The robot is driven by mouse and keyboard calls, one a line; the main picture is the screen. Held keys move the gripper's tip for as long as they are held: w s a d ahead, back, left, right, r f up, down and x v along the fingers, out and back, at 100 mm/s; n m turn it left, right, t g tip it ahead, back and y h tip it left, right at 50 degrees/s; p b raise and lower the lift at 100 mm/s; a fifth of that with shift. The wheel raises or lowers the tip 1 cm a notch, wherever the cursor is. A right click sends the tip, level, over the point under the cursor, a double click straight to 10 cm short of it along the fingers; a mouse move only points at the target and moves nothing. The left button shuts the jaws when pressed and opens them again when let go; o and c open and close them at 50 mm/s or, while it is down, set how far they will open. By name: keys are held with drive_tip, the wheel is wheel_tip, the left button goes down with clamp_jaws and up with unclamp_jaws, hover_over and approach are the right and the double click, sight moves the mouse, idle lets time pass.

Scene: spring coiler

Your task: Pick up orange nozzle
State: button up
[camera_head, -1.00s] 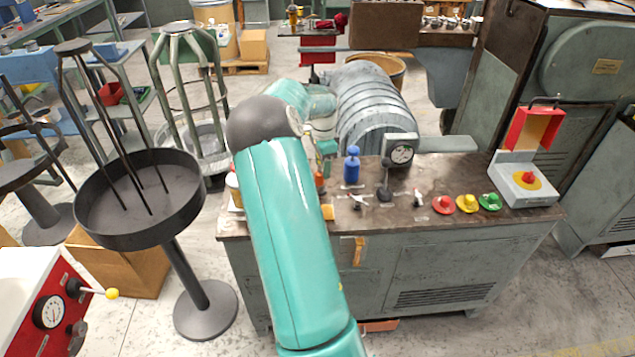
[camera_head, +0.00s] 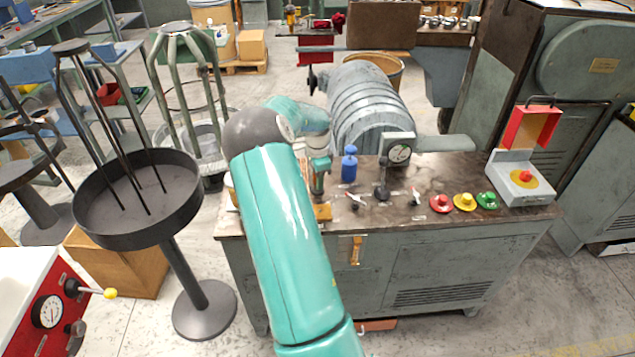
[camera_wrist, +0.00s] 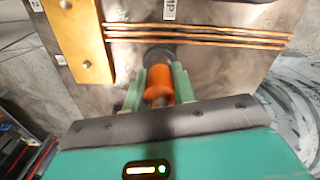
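The orange nozzle (camera_wrist: 159,86) shows in the wrist view between the two green fingers of my gripper (camera_wrist: 160,76), one finger on each side. A dark round part lies just beyond its far end. The fingers are very close to the nozzle's sides, and I cannot tell whether they press on it. In the head view my gripper (camera_head: 317,190) points down at the left part of the machine's top, behind my arm. The nozzle cannot be made out there.
Red, yellow and green buttons (camera_head: 464,202) lie farther right. In the wrist view, copper rods (camera_wrist: 210,37) and a yellow block (camera_wrist: 80,45) lie close to the fingers.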

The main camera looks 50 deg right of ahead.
clamp_jaws()
drive_tip(key=shift+r, duration=0.1)
drive_tip(key=shift+r, duration=0.5)
wheel_tip(320, 180, up, 2)
drive_tip(key=shift+r, duration=0.2)
drive_tip(key=s+a+r, duration=0.7)
drive_tip(key=s+r, duration=0.2)
drive_tip(key=s, duration=0.2)
drive_tip(key=shift+s+a+r, duration=0.2)
drive_tip(key=shift+s+a, duration=0.1)
drive_tip(key=shift+s, duration=0.1)
